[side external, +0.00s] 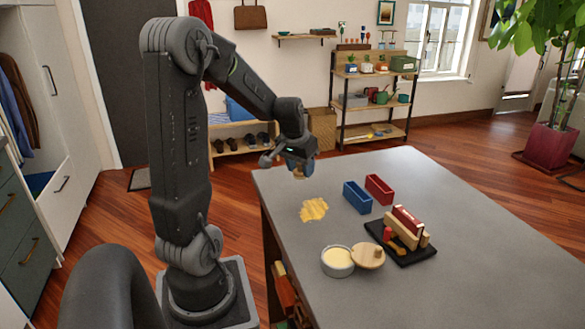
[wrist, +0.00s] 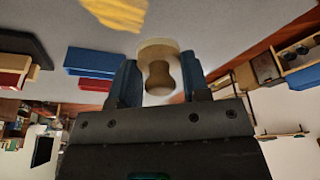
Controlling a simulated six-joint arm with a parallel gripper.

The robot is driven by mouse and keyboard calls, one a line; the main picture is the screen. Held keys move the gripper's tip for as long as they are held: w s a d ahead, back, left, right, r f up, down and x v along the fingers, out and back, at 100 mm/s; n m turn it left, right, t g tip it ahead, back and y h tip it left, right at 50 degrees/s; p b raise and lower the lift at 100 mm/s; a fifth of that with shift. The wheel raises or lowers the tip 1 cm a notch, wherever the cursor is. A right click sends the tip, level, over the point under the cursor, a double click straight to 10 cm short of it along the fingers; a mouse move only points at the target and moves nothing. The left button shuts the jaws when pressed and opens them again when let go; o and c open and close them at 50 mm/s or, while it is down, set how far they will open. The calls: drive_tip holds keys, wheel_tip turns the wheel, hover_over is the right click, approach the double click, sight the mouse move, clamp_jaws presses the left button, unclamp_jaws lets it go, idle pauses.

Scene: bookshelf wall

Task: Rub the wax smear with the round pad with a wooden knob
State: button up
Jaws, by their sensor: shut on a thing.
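My gripper (side external: 299,160) is over the far left part of the grey table, near its left edge. In the wrist view, its two blue fingers (wrist: 158,72) are shut on the wooden knob (wrist: 159,80) of the round pad (wrist: 157,46). The pad's pale disc lies beyond the fingertips. In the side view the pad is small and mostly hidden by the gripper; I cannot tell whether it touches the table. The yellow wax smear (side external: 314,209) lies on the table, nearer the camera than the gripper and apart from the pad. It also shows at the wrist view's top edge (wrist: 118,12).
A blue bin (side external: 357,198) and a red bin (side external: 379,190) stand right of the smear. A round tin (side external: 338,262) with cream contents and a knobbed wooden lid (side external: 367,258) sit nearer. A black tray (side external: 418,256) holds blocks and brushes. The table's right side is clear.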

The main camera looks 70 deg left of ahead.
sight(332, 220)
drive_tip(key=shift+f, duration=3.75)
drive_tip(key=shift+w+d+f, duration=0.1)
drive_tip(key=shift+d+f, duration=0.05)
drive_tip(key=shift+f, duration=0.05)
drive_tip(key=shift+d+f, duration=0.1)
drive_tip(key=shift+d, duration=5.2)
drive_tip(key=shift+w+d, duration=0.1)
drive_tip(key=shift+d, duration=0.1)
drive_tip(key=shift+w, duration=0.85)
drive_tip(key=shift+w+a, duration=0.1)
drive_tip(key=shift+a, duration=5.55)
drive_tip(key=shift+w+a, duration=0.1)
drive_tip(key=shift+w, duration=0.9)
drive_tip(key=shift+d, duration=5.65)
wheel_tip(332, 220, up, 8)
